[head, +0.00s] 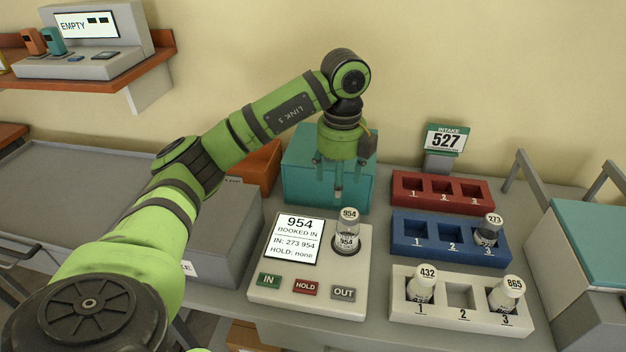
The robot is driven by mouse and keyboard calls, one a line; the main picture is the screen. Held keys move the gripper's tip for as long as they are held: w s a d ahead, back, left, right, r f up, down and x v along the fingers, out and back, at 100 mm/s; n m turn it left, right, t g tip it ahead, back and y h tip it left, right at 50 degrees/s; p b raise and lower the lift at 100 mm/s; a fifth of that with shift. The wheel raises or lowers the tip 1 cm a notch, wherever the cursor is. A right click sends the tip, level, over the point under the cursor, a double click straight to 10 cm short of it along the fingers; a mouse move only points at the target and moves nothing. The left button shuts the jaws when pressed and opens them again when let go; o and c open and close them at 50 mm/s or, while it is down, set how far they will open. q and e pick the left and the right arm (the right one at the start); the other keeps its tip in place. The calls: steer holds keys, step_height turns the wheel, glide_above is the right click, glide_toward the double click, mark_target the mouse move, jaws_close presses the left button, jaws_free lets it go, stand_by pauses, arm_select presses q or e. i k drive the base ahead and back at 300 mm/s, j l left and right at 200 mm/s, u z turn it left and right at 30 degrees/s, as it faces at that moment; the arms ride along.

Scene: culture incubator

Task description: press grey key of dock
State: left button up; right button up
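The dock (258,290) is a white slab on the bench with a screen (294,239) reading "954 BOOKED IN, IN: 273 954, HOLD: none". Its front row has a green IN key (269,281), a red HOLD key (306,287) and a grey OUT key (343,293). A bottle labelled 954 (347,241) stands upright in the dock's round seat. My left gripper (329,189) points down behind the dock, in front of the teal box. It is empty, with its fingers apart. It is well behind the grey key and not touching it. My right gripper is out of view.
Right of the dock stand red (400,200), blue (408,250) and white (400,311) racks. Bottle 273 (487,236) is in blue slot 3; bottles 432 (421,290) and 865 (505,298) are in white slots 1 and 3. The teal box (297,180) and intake sign (446,139) stand behind.

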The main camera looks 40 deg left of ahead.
mark_target(338, 292)
steer(key=u, duration=1.2)
